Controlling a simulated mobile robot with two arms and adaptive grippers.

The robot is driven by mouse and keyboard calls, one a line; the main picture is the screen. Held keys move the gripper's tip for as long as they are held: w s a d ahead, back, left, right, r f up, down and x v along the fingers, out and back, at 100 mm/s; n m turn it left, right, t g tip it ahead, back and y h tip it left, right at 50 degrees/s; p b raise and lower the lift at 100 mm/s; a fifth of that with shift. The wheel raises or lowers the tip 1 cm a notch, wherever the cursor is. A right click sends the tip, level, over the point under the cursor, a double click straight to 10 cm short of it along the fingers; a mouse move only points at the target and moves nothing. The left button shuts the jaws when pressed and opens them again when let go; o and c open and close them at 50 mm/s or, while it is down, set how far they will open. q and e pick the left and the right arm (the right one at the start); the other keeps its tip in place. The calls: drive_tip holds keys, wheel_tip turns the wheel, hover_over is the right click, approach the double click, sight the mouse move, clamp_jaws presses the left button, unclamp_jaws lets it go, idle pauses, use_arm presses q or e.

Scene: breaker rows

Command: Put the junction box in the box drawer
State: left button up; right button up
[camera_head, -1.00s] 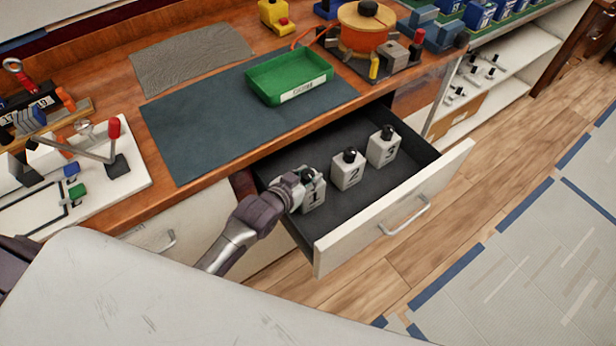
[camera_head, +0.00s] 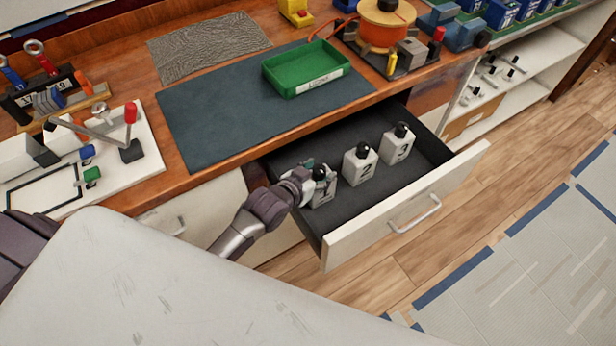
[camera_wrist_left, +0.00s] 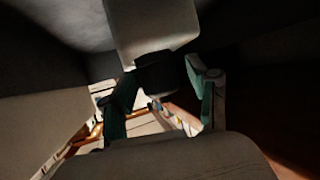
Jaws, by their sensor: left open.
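Three off-white boxes with black knobs on top, marked 1, 2 and 3, stand upright in a row in the open drawer (camera_head: 398,205). Box 1 (camera_head: 324,193) is nearest my left gripper (camera_head: 312,177). Box 2 (camera_head: 359,168) and box 3 (camera_head: 396,147) stand farther right. My left gripper is open at the top of box 1. In the left wrist view, its teal-padded fingers (camera_wrist_left: 164,100) lie on both sides of a dark knob (camera_wrist_left: 160,76) below a pale block (camera_wrist_left: 150,28). Contact with the knob cannot be told. My right gripper does not show.
A green tray (camera_head: 303,84) with a label sits on the dark mat (camera_head: 215,125) above the drawer. A white board with a red-tipped lever (camera_head: 131,113) is at the left. An orange spool (camera_head: 386,25) stands at the back. The drawer floor behind the boxes is clear.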

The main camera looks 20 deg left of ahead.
use_arm(q)
drive_tip(key=v, duration=1.1)
drive_tip(key=shift+s, duration=0.3)
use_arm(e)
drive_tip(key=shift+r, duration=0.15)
use_arm(q)
drive_tip(key=shift+r, duration=0.1)
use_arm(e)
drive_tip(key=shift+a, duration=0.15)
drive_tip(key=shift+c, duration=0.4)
